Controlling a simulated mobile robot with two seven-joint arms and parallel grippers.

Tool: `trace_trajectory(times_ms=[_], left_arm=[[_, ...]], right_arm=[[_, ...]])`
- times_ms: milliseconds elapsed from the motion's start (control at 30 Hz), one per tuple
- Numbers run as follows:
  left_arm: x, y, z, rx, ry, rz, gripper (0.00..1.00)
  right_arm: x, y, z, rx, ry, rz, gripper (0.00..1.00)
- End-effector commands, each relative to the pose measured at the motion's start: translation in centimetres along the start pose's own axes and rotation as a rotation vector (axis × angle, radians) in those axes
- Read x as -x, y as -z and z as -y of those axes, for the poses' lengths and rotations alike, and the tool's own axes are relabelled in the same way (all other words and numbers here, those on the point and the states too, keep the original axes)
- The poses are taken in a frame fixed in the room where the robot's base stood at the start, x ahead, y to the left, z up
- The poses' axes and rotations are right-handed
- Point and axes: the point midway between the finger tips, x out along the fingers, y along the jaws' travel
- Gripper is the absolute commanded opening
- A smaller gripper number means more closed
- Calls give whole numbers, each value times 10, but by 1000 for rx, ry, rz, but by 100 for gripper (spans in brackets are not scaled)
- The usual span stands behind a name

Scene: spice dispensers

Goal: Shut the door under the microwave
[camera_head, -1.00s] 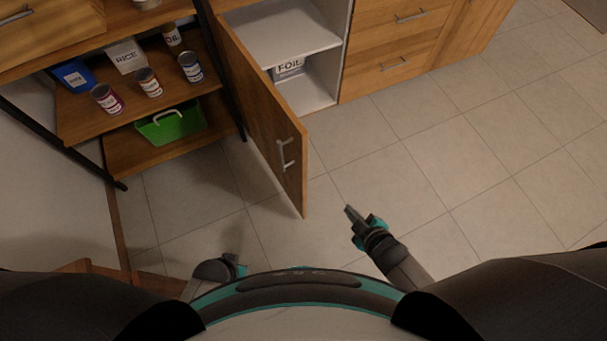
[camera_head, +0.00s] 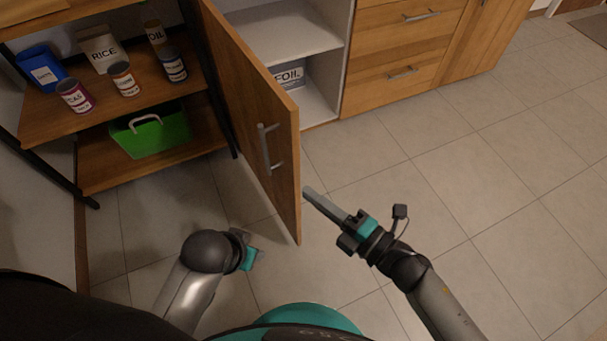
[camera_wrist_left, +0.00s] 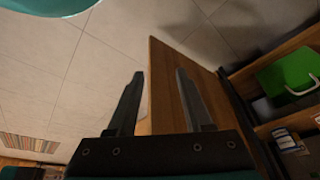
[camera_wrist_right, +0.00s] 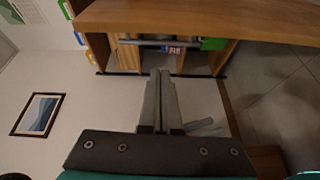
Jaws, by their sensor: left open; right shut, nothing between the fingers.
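The wooden cabinet door (camera_head: 262,120) stands wide open, with a grey bar handle (camera_head: 266,148) on its left face. Behind it the white cabinet inside (camera_head: 285,35) is exposed. The microwave is not in view. My right gripper (camera_head: 308,193) is shut and empty, its tips close to the right of the door's free edge; I cannot tell if they touch. In the right wrist view the door (camera_wrist_right: 200,18) spans the top. My left gripper (camera_head: 252,258) is left of the door, low. In the left wrist view its open fingers (camera_wrist_left: 158,75) face the door (camera_wrist_left: 180,85), nothing between them.
A wooden shelf rack (camera_head: 60,118) with several cans, a rice box (camera_head: 101,50) and a green basket (camera_head: 150,132) stands left of the door. A foil box (camera_head: 290,76) sits inside the cabinet. Drawers (camera_head: 400,60) are to the right. Tiled floor on the right is clear.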

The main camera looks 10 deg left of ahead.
Motion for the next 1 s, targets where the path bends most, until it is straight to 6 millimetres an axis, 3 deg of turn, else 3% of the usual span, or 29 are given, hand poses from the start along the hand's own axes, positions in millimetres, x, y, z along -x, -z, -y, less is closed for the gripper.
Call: trace_trajectory(times_ms=[167, 333, 733, 900, 1000], left_arm=[[0, 1, 1, 1, 2, -8, 51], [7, 5, 1, 1, 2, -20, 51], [44, 18, 2, 3, 6, -78, 51], [57, 21, 2, 3, 5, -101, 51], [54, 26, -2, -3, -4, -139, 51]], right_arm=[[-4, 8, 0, 50, -20, -41, 0], [-21, 9, -1, 54, -23, -43, 0], [-104, 12, -1, 52, -22, -41, 0], [-96, -10, -1, 53, -18, -40, 0], [-93, -19, -2, 51, -18, -40, 0]])
